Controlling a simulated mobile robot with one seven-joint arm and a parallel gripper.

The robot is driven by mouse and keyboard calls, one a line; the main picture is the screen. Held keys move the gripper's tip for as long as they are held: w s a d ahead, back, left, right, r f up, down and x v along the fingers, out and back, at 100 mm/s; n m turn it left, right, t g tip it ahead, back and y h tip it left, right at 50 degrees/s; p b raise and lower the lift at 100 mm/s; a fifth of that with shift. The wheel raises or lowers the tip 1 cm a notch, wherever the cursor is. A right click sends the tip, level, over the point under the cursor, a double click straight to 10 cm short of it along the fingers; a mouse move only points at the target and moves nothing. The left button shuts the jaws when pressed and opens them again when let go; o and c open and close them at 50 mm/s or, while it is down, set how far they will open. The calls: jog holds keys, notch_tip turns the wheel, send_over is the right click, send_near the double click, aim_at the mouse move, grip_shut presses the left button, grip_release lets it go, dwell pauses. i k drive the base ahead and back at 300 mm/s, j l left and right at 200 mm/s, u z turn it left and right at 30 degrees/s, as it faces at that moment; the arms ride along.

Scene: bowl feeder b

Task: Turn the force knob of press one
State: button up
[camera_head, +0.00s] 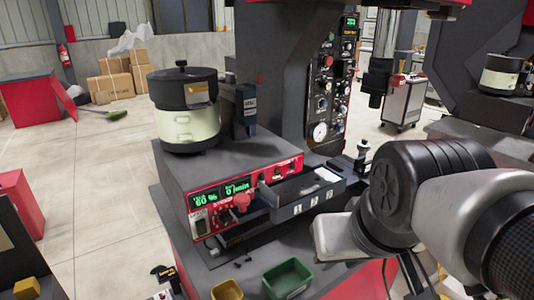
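A dark press (285,75) stands in the middle, behind a grey feeder base. Its side panel (327,90) carries several small knobs, buttons and a round white gauge (320,131). A red control front (247,195) on the feeder base has green displays and a red knob (241,201). I cannot read which knob is marked for force. My arm (430,195) reaches in from the right, and its pale end part (335,236) is in front of the feeder base, apart from the side panel in the picture. I cannot make out gripper fingers or anything held.
A bowl feeder (185,115) stands on the base. An open grey drawer (305,195) juts out beside the red front. A green bin (287,278) and a yellow bin (227,290) sit below. Open floor (95,190) lies to the left.

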aim_at(345, 89)
jog(key=k, duration=0.3)
jog(key=k+u, duration=0.2)
jog(key=u, duration=0.3)
jog(key=k+j+u, duration=0.1)
jog(key=u, duration=0.4)
jog(key=l+u, duration=0.1)
jog(key=u, duration=0.9)
jog(key=l+u, duration=0.15)
jog(key=u, duration=0.35)
jog(key=k+l, duration=0.1)
jog(key=l, duration=0.2)
jog(key=k+l, duration=0.15)
jog(key=l, duration=0.2)
jog(key=z, duration=2.3)
jog(key=l+z, duration=0.2)
jog(key=z, duration=0.15)
jog(key=i+l, duration=0.1)
jog(key=i+l+u, duration=0.15)
jog(key=l, duration=0.15)
jog(key=k, duration=0.05)
